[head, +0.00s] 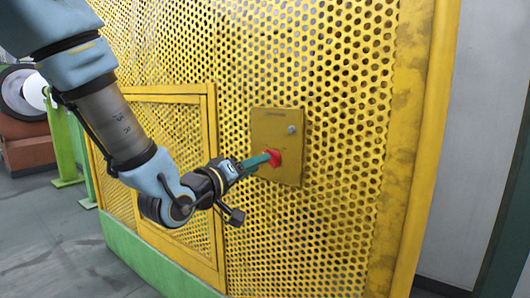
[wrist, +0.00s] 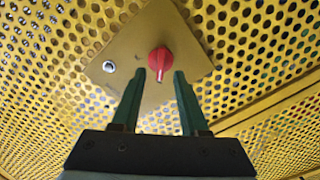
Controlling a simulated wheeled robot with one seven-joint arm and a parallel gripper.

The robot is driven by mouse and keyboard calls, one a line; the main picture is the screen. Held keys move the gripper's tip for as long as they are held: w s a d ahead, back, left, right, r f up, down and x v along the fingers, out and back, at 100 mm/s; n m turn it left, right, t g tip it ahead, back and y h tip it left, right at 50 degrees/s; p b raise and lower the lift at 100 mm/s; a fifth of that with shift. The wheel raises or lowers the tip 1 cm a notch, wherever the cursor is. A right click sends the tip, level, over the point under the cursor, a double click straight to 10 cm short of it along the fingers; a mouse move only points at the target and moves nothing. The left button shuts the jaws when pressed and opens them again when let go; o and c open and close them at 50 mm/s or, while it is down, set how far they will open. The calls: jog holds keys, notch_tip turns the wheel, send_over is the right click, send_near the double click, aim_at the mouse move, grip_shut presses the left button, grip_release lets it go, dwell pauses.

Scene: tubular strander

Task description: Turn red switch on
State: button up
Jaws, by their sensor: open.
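The red switch (wrist: 160,61) is a rotary knob on a yellow plate (head: 283,132) fixed to a perforated yellow guard. In the head view the red switch (head: 273,158) sits low on the plate, partly hidden by my gripper (head: 268,159). In the wrist view my gripper (wrist: 160,78) is open, with one green finger on each side of the knob's lower part. The fingertips reach close to the knob; I cannot tell whether they touch it. The knob's pointed end lies between the fingers.
A small silver lock or button (head: 292,129) sits on the same plate. The perforated yellow guard (head: 340,80) surrounds the plate, with a framed yellow door panel (head: 208,190) to the left. A green base strip (head: 150,262) runs along the floor. Grey floor (head: 50,225) is clear at left.

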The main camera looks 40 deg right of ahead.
jog(key=shift+x, duration=2)
grip_shut()
jog(key=shift+f, duration=0.1)
